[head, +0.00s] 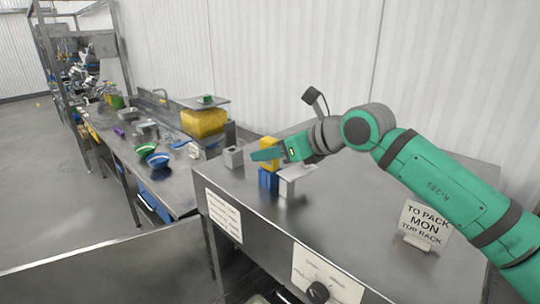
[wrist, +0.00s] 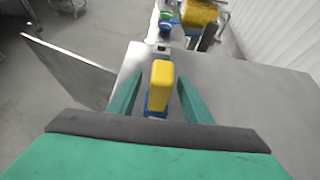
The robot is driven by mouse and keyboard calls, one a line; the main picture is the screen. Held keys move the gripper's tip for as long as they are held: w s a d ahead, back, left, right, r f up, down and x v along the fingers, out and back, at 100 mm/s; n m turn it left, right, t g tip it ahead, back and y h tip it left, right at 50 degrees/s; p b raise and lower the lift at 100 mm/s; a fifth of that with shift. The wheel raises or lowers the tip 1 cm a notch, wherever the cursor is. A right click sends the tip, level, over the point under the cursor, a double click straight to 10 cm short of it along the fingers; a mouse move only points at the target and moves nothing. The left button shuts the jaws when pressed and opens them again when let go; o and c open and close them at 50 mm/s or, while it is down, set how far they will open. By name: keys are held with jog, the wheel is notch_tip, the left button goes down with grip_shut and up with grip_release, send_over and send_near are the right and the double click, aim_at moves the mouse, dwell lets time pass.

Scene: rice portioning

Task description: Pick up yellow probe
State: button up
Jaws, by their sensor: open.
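The yellow probe (head: 267,146) stands upright in a blue holder (head: 268,181) on the steel counter. In the wrist view the yellow probe (wrist: 161,78) lies between the two green fingers, with part of the blue holder (wrist: 156,104) showing below it. My gripper (head: 267,154) is open, with its fingers around the probe at about the height of its upper part. A gap shows between each finger and the probe in the wrist view (wrist: 156,95). The far finger is partly hidden in the head view.
A grey block (head: 233,157) stands just left of the probe. A small light metal stand (head: 295,173) is right of the holder. A sign (head: 424,224) stands at the right. A large yellow container (head: 204,123) and blue bowls (head: 158,160) are on the farther bench.

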jog(key=shift+w+a+f, duration=0.15)
jog(key=shift+w+a, duration=0.05)
jog(key=shift+w, duration=0.05)
grip_shut()
